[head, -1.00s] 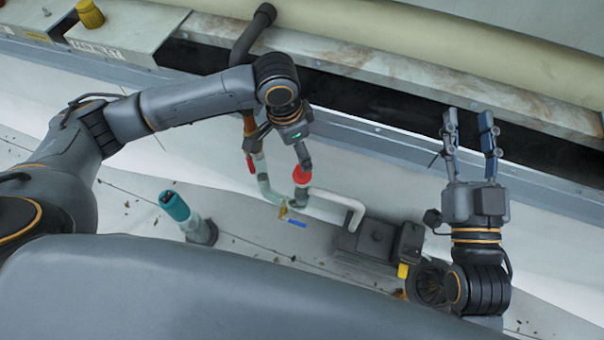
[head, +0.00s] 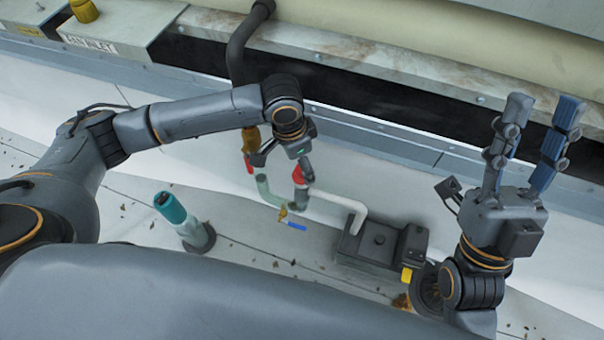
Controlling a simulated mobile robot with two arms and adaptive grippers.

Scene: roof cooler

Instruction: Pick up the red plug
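A red piece that looks like the red plug (head: 310,174) sits by the upper end of a pipe fitting, partly hidden behind a finger of my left gripper (head: 276,172). That gripper points down over the pipes with its fingers spread, one finger overlapping the red piece. I cannot tell whether they touch. A second, smaller red part (head: 248,164) shows left of the gripper beside an orange-brown pipe piece. My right gripper (head: 545,105) is open and empty, pointing up at the right, well apart from the red pieces.
A white pipe (head: 345,202) runs to a dark pump box (head: 380,240). A blue-handled valve (head: 293,226) lies below the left gripper. A teal-capped post (head: 180,215) stands at the left. A dark hose (head: 240,45) and a metal ledge (head: 400,78) run behind.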

